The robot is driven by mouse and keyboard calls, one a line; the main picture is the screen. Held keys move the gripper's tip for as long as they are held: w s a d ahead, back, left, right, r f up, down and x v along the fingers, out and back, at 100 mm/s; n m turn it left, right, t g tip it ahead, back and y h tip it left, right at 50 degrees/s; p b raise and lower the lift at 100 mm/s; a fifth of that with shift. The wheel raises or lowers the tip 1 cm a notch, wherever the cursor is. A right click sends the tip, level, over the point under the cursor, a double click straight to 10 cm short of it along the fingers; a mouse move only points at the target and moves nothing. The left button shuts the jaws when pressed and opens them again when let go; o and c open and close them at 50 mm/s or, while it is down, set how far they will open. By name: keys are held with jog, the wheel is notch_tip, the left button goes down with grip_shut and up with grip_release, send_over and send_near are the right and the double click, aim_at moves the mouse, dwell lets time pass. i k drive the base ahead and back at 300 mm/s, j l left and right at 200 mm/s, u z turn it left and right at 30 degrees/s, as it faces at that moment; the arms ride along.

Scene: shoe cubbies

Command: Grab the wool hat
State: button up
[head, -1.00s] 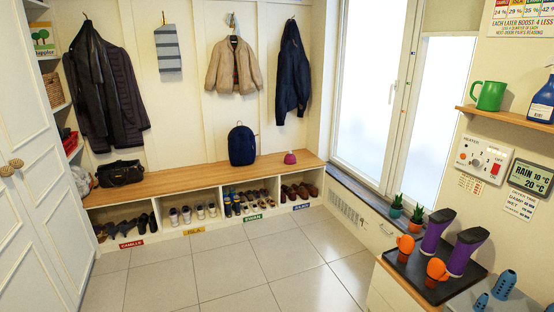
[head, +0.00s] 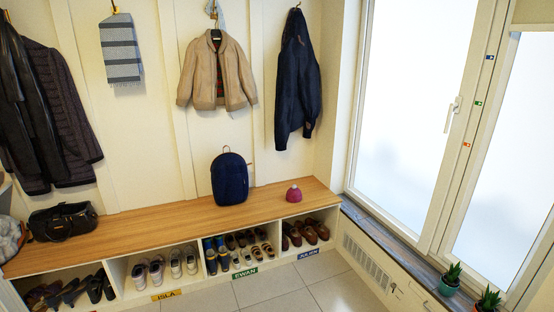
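A small pink-magenta wool hat (head: 293,194) with a paler bobble on top sits on the right part of the wooden bench top (head: 150,223). It stands to the right of a dark blue backpack (head: 230,179), with bare wood between them. Nothing covers the hat. My gripper is not in the head view.
Below the bench are open cubbies with several pairs of shoes (head: 310,231) and name labels. Coats (head: 295,80) and a grey striped scarf (head: 121,50) hang above. A black bag (head: 63,221) sits at the bench's left. Potted plants (head: 450,278) stand on the windowsill. Tiled floor (head: 260,292) in front is clear.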

aim_at(293, 194)
jog(key=i, duration=1)
jog(key=i+u, duration=0.1)
jog(key=i, duration=0.85)
jog(key=i+l, duration=0.15)
jog(key=i, duration=0.85)
jog(key=i+l, duration=0.1)
jog(key=i, duration=0.85)
jog(key=u, duration=0.35)
jog(key=i+u, duration=0.15)
jog(key=u, duration=0.2)
jog(key=l+u, duration=0.1)
jog(key=u, duration=0.25)
jog(key=i, duration=0.05)
